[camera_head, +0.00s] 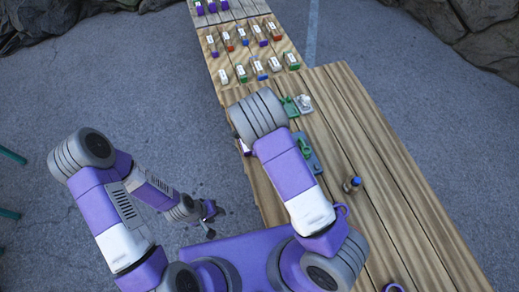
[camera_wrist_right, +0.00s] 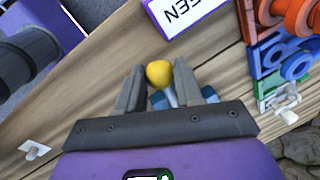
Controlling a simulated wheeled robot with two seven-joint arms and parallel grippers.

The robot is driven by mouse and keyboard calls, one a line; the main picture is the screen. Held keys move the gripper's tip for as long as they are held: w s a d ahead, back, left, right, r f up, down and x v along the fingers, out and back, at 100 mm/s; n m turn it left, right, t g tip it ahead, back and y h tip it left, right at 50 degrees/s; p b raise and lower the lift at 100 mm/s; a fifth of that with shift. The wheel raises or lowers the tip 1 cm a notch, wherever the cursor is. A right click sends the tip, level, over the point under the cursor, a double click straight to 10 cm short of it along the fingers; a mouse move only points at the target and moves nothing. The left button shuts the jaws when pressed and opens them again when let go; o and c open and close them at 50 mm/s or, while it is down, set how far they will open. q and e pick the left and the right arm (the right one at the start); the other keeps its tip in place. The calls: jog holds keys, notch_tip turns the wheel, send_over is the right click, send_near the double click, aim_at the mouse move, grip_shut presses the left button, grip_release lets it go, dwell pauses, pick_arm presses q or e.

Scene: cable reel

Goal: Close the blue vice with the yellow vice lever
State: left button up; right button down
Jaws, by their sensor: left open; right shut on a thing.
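In the right wrist view, my right gripper (camera_wrist_right: 168,90) has its fingers around the round yellow knob of the vice lever (camera_wrist_right: 159,73), which sits between the fingertips. Blue and pale parts, likely the blue vice (camera_wrist_right: 163,100), show just below the knob, mostly hidden by the gripper body. I cannot tell how far its jaws are apart. In the head view, my right arm covers this spot and the right gripper is hidden. My left gripper (camera_head: 209,217) is open and empty at the left, off the table, over the grey ground.
The wooden table (camera_head: 350,130) runs diagonally. Several small labelled items stand at the back. A white lettered sign (camera_wrist_right: 195,12) is near the right gripper.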

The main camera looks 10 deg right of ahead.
jog(key=c, duration=0.8)
grip_release()
jog(key=shift+w, duration=0.1)
jog(key=shift+o, duration=0.2)
jog(key=shift+r, duration=0.1)
jog(key=r, duration=0.3)
jog(key=s+r+p, duration=0.1)
jog(key=r, duration=0.3)
jog(key=shift+s+a+r, duration=0.15)
jog(key=shift+s+a, duration=0.05)
